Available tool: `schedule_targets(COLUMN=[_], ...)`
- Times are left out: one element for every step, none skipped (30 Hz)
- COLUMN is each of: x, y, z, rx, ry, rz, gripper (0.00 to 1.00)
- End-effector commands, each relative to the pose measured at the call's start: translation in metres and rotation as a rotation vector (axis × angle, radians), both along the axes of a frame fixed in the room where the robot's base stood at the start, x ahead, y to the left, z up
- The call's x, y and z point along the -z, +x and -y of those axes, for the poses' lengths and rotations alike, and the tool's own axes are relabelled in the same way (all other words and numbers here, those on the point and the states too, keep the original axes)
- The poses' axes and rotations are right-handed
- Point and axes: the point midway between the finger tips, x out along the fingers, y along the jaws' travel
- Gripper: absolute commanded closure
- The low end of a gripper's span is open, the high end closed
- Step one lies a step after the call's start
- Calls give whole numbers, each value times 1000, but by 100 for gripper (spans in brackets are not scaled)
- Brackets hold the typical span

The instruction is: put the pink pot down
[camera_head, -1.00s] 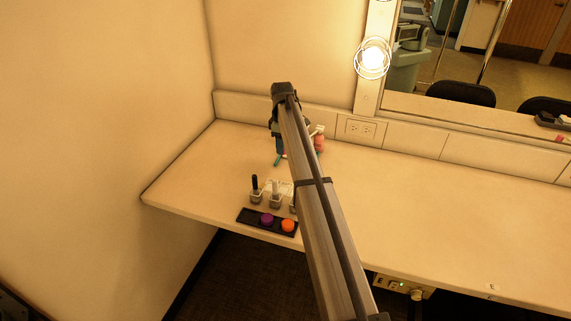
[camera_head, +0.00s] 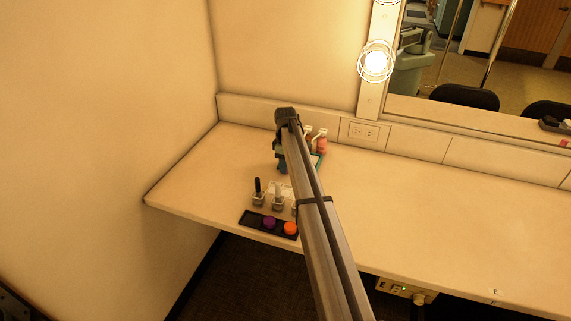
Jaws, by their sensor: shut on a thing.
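My gripper (camera_head: 284,160) is over the back left part of the counter, mostly hidden behind my own arm. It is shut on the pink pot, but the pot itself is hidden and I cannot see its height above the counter. A black tray (camera_head: 248,217) lies near the front edge of the counter. A purple pot (camera_head: 269,222) and an orange pot (camera_head: 290,228) sit in it. My arm covers what lies right of the orange pot.
Small bottles (camera_head: 258,198) stand just behind the black tray. The counter (camera_head: 430,210) is clear on the right. A wall (camera_head: 100,120) bounds the left.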

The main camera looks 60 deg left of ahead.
Motion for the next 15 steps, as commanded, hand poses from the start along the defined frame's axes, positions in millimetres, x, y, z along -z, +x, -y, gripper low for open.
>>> schedule_targets(x=[2,2,2,2,2,2,2,2,2,2,2,2,2,2,2], y=[0,0,0,0,0,0,0,0,0,0,0,0,0,0,0], z=[0,0,0,0,0,0,0,0,0,0,0,0,0,0,0], rx=[0,0,0,0,0,0,0,0,0,0,0,0,0,0,0], ry=[0,0,0,0,0,0,0,0,0,0,0,0,0,0,0], rz=[0,0,0,0,0,0,0,0,0,0,0,0,0,0,0], gripper=[90,90,57,54,51,47,44,42,38,35,35,35,35,35,35])
